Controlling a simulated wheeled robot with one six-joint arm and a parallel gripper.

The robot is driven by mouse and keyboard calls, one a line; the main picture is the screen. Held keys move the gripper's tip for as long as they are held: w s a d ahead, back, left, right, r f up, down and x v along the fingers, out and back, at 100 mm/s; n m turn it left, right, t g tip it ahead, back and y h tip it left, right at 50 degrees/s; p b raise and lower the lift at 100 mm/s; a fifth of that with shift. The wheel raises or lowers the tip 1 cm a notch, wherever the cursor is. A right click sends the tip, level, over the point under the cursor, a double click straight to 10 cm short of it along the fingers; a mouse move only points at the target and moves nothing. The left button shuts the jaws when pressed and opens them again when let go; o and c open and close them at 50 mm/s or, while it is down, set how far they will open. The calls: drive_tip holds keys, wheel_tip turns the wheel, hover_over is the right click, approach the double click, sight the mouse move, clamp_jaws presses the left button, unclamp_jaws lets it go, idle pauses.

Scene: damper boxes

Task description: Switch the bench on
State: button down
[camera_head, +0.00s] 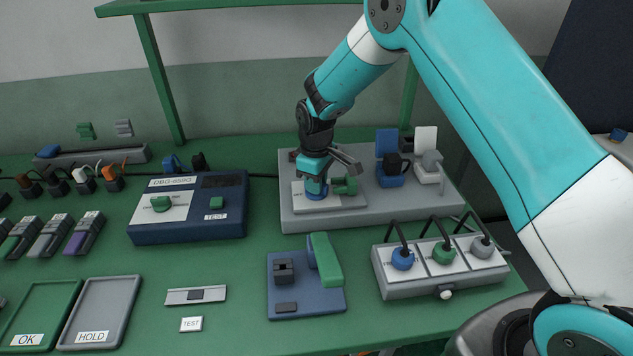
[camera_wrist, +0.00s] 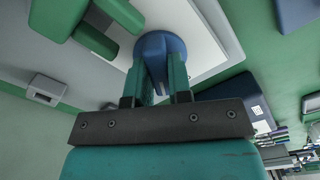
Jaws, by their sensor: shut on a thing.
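The grey bench unit (camera_head: 400,205) stands at the back middle of the green table. On its left part is a white plate (camera_head: 330,203) with a blue round knob (camera_head: 315,194) and a green piece (camera_head: 346,186) beside it. My gripper (camera_head: 315,181) reaches down over the knob. In the wrist view my gripper (camera_wrist: 161,82) has its two green fingers shut on the raised grip of the blue knob (camera_wrist: 158,45). The white plate (camera_wrist: 205,40) lies behind it. The plate's lettering is mostly hidden by my gripper.
Blue and white parts (camera_head: 391,172) stand on the unit's right. Two trays (camera_head: 100,312) lie at front left.

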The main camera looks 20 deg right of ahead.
drive_tip(key=m, duration=0.5)
drive_tip(key=shift+m, duration=0.3)
drive_tip(key=m, duration=0.5)
drive_tip(key=shift+m, duration=0.3)
drive_tip(key=shift+w+r, duration=0.1)
drive_tip(key=c, duration=1)
unclamp_jaws()
drive_tip(key=shift+c, duration=0.2)
wheel_tip(320, 180, up, 17)
drive_tip(key=b, duration=0.2)
drive_tip(key=shift+r, duration=0.15)
drive_tip(key=s+a+r+n+y, duration=0.2)
drive_tip(key=s+n, duration=0.2)
drive_tip(key=s, duration=1.2)
drive_tip(key=s+a+r+n+y, duration=0.1)
drive_tip(key=s+n, duration=0.4)
drive_tip(key=s, duration=1.2)
drive_tip(key=shift+s+a+r+y, duration=0.15)
drive_tip(key=shift+a+r+y, duration=0.2)
drive_tip(key=shift+a+y, duration=0.3)
